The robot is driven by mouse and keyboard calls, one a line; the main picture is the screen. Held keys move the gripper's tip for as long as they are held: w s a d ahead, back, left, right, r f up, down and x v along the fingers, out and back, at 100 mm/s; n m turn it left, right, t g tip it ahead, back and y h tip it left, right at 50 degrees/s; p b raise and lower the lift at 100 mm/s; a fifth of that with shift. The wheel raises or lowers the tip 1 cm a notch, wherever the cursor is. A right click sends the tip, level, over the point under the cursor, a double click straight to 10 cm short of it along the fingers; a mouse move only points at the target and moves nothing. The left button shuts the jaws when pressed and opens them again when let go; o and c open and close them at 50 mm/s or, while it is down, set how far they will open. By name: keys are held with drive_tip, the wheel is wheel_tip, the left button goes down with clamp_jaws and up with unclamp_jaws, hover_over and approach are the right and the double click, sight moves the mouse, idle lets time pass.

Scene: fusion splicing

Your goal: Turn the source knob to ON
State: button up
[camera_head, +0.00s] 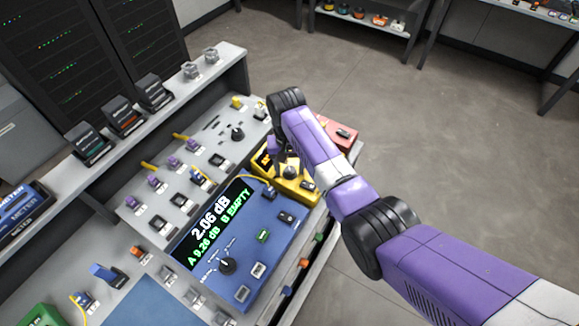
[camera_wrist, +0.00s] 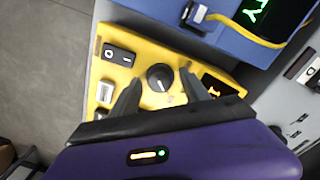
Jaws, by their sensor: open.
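The yellow source box (camera_head: 291,186) lies on the bench beside the blue meter. In the wrist view its yellow panel (camera_wrist: 143,63) carries a round black knob (camera_wrist: 160,77) with a pale pointer mark. The knob also shows in the head view (camera_head: 289,173). My gripper (camera_wrist: 160,92) is over the panel with its two dark fingers apart, one on each side of the knob's near edge. I cannot tell whether the fingers touch the knob. Nothing shows held between them. In the head view the gripper is partly hidden by my arm.
The blue meter (camera_head: 261,267) reads 2.06 dB, A 9.26 dB and B EMPTY. A yellow cable (camera_wrist: 258,38) runs beside the source box. A black rocker switch (camera_wrist: 118,54) sits on the panel. A red box (camera_head: 340,138) stands behind, and open floor lies to the right.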

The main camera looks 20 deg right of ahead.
drive_tip(key=shift+a+r+b, duration=0.15)
drive_tip(key=shift+r+b, duration=0.35)
drive_tip(key=shift+r, duration=3.4)
drive_tip(key=w+a+r+n+t, duration=0.15)
drive_tip(key=w+r+t, duration=0.25)
drive_tip(key=w+t, duration=0.45)
drive_tip(key=n+t+y+b, duration=0.1)
drive_tip(key=t+b, duration=0.1)
drive_tip(key=t, duration=0.5)
hover_over(289, 170)
drive_tip(key=s+a, duration=0.2)
drive_tip(key=s, duration=0.4)
drive_tip(key=f, duration=0.2)
drive_tip(key=s+d+r+b, duration=0.1)
drive_tip(key=s+r, duration=0.1)
drive_tip(key=s, duration=1.7)
drive_tip(key=s+d+r+n+b, duration=0.1)
drive_tip(key=s+b, duration=0.1)
drive_tip(key=s, duration=1.7)
drive_tip(key=shift+d+r+h, duration=0.3)
drive_tip(key=shift+r, duration=0.1)
drive_tip(key=shift+s+g, duration=0.1)
drive_tip(key=shift+g, duration=0.15)
